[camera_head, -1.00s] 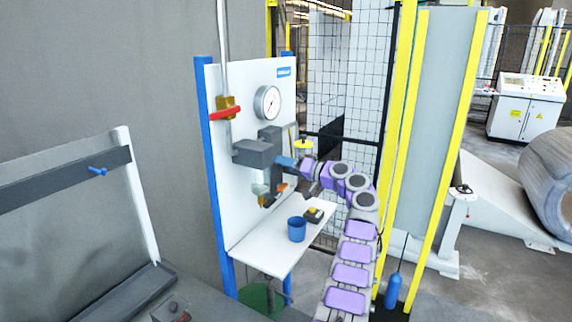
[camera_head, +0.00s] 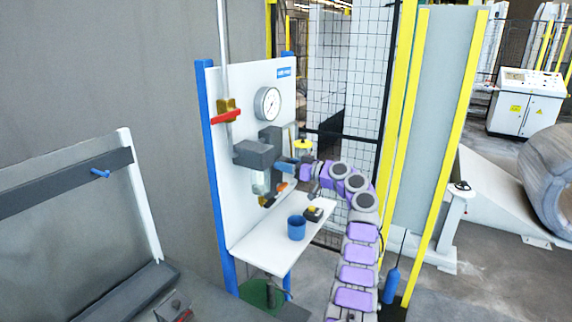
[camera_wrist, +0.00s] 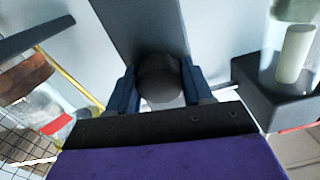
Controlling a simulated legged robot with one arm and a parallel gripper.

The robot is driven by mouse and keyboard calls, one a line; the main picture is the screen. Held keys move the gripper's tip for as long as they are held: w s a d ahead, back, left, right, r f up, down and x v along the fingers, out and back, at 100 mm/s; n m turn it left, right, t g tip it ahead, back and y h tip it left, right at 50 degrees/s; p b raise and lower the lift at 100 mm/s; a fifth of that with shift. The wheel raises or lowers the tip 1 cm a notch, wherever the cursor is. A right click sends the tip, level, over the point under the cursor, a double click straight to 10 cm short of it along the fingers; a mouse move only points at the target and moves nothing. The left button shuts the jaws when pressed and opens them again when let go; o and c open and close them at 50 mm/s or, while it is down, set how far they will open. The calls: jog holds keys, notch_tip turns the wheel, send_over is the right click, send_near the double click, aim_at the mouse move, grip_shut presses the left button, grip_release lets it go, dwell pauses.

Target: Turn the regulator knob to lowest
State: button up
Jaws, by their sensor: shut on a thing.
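The regulator knob (camera_wrist: 160,78) is a dark, rounded knob in the middle of the wrist view, at the end of a dark grey body (camera_wrist: 140,25). The two blue fingers of my gripper (camera_wrist: 160,88) are shut on it, one on each side. In the head view my gripper (camera_head: 285,163) reaches in from the right to the dark grey regulator unit (camera_head: 268,140) on the white panel, and the knob is hidden there. A round pressure gauge (camera_head: 268,103) sits above the unit; its reading is too small to tell.
A red-handled valve (camera_head: 226,116) is on the pipe at the panel's left. A blue cup (camera_head: 296,228) and a small dark box with yellow top (camera_head: 313,213) stand on the white shelf (camera_head: 262,250) below. Yellow posts and mesh fencing stand behind my arm.

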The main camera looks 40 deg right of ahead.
jog(key=shift+d+f, duration=0.1)
jog(key=shift+f, duration=0.2)
jog(key=o, duration=1)
jog(key=shift+w+d, duration=0.1)
jog(key=shift+d, duration=0.05)
jog(key=shift+o, duration=0.2)
jog(key=shift+r, duration=0.1)
jog(key=p+v, duration=0.2)
jog(key=v, duration=1.5)
jog(key=shift+d, duration=0.1)
jog(key=shift+s, duration=0.2)
